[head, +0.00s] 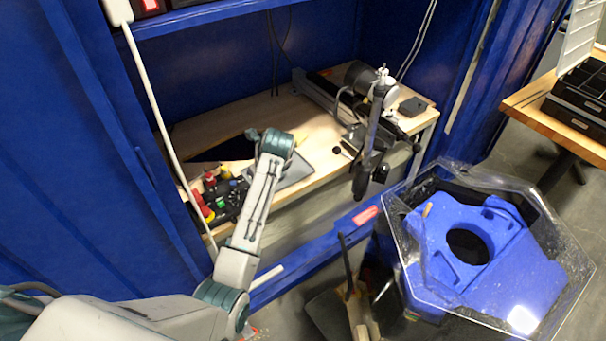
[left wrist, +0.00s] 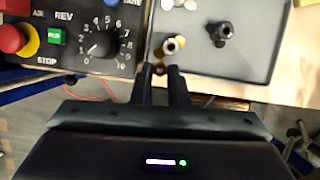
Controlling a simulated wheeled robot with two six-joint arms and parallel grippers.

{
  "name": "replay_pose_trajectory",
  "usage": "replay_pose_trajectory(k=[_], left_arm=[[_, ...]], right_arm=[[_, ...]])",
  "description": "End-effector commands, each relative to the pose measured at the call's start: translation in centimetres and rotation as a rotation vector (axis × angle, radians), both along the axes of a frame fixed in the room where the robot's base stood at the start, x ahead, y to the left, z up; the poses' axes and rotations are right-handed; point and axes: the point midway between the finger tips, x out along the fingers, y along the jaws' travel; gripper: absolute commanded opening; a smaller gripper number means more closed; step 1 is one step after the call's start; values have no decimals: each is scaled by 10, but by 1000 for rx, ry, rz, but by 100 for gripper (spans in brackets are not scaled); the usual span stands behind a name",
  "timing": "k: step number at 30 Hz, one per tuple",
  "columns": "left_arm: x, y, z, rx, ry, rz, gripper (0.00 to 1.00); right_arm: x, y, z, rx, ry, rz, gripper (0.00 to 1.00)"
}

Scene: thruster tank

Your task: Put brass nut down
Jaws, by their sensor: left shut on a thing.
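My left gripper (left wrist: 161,72) shows in the left wrist view with its two dark fingers close together, shut on a small brownish brass nut (left wrist: 160,69) at the fingertips. It is over the front edge of a grey tray (left wrist: 262,70), just right of the control panel. Whether the nut touches the tray cannot be told. In the head view my left arm reaches over the bench and the fingertips cannot be made out. A brass-coloured fitting (left wrist: 172,46) and a black fitting (left wrist: 220,33) are in the tray. My right gripper is not in view.
A control panel (left wrist: 92,45) with a red stop button (left wrist: 12,38) and a dial lies left of the tray on the wooden bench (head: 208,130). Black equipment (head: 345,105) stands at the bench's right. A clear-walled tank (head: 415,225) with a blue body (head: 510,270) stands at right.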

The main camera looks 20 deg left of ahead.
Motion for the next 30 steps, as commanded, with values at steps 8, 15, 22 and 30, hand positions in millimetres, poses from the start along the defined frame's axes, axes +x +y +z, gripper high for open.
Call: replay_pose_trajectory(k=[8,15,22,30], left_arm=[[-1,17,1,1,1,-303,0],[28,-5,1,-4,3,-339,0],[76,-39,-5,-2,6,-338,0],[117,-69,-11,-1,5,-336,0]], right_arm=[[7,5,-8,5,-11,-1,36],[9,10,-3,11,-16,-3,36],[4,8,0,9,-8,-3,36],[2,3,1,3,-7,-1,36]])
